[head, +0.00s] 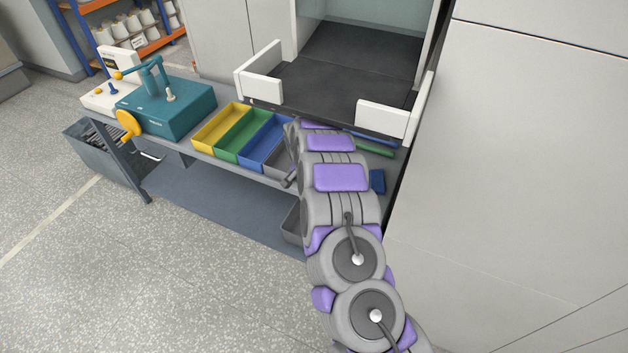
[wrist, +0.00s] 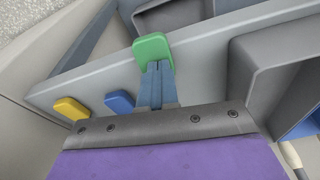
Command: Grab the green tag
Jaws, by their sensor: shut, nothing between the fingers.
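The green tag (wrist: 153,47) shows in the wrist view as a small rounded plate at the edge of a grey surface. My gripper (wrist: 154,68) is shut and empty, its two blue-grey fingers together. The fingertips overlap the lower part of the green tag in the picture; I cannot tell whether they touch it. A blue tag (wrist: 119,102) and a yellow tag (wrist: 70,108) sit to the left along the same grey edge. In the head view, my arm hides the spot, and I cannot make out the green tag there.
In the head view, a yellow tray (head: 214,129), a green tray (head: 239,137) and a blue tray (head: 264,142) stand on the grey bench. A teal winding machine (head: 166,108) stands left of them. A grey bin (wrist: 240,75) is close right of the green tag. A cabinet wall (head: 520,140) bounds the right.

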